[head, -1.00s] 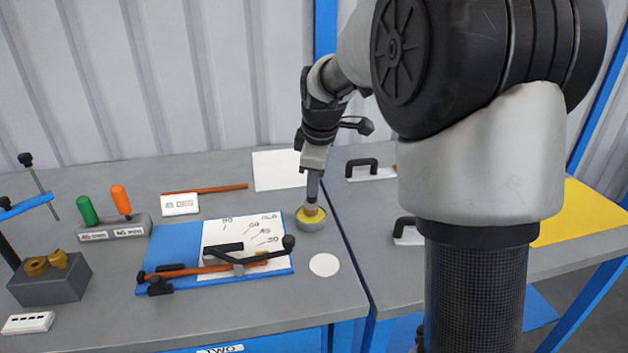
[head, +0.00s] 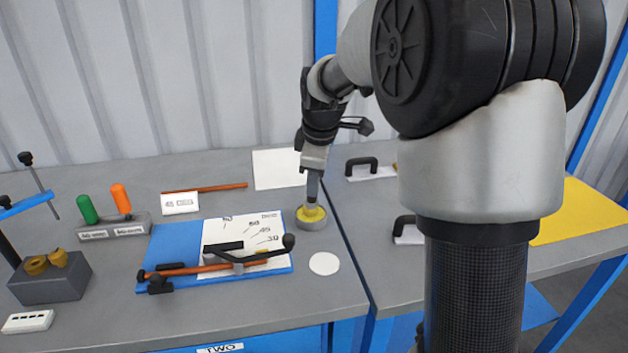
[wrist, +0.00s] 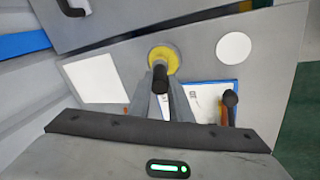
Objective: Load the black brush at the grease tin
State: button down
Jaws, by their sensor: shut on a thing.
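The grease tin (head: 312,224) is a round grey tin with yellow grease inside, on the grey bench right of the blue board. It also shows in the wrist view (wrist: 172,65) as a grey ring around yellow. My gripper (head: 313,176) is directly above the tin, pointing down, shut on the black brush. The brush's black handle end (wrist: 160,77) shows between the fingers in the wrist view (wrist: 161,100). The brush's lower end is down in the tin at the grease; the bristles are mostly hidden and I cannot tell how deep they sit.
The blue board (head: 180,242) with a white angle sheet and a lever-type bender is left of the tin. A white disc (head: 324,264) lies in front and a white sheet (head: 280,169) behind. Green (head: 87,209) and orange (head: 121,199) handles stand in a block further left.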

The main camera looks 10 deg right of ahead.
jog(key=shift+r+p, duration=2.95)
jog(key=shift+r, duration=0.6)
jog(key=shift+f, duration=0.1)
